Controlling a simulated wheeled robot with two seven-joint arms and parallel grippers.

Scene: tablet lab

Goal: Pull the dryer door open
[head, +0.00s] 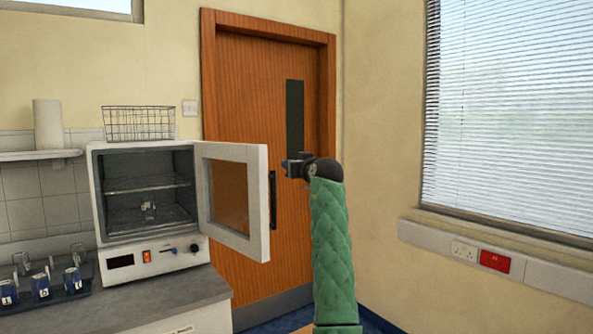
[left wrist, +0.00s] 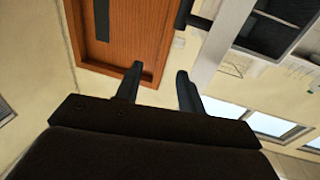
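The dryer (head: 148,205) is a white oven-like cabinet on the bench at left in the head view. Its white-framed door (head: 258,205) with an amber pane stands wide open, swung out to the right, and the shelved inside shows. A black bar handle (head: 273,200) is on the door's outer face. My left gripper (head: 292,167), on the green-sleeved arm, is just right of the door, a little above handle height and apart from it. In the left wrist view its fingers (left wrist: 157,88) are spread and empty, with the door's white edge (left wrist: 222,42) close by. My right gripper is not seen.
A wire basket (head: 139,123) sits on top of the dryer. A dark tray (head: 75,296) with several blue-labelled glasses is on the bench at left. A wooden room door (head: 240,70) stands behind; the right wall has a blinded window (head: 510,110).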

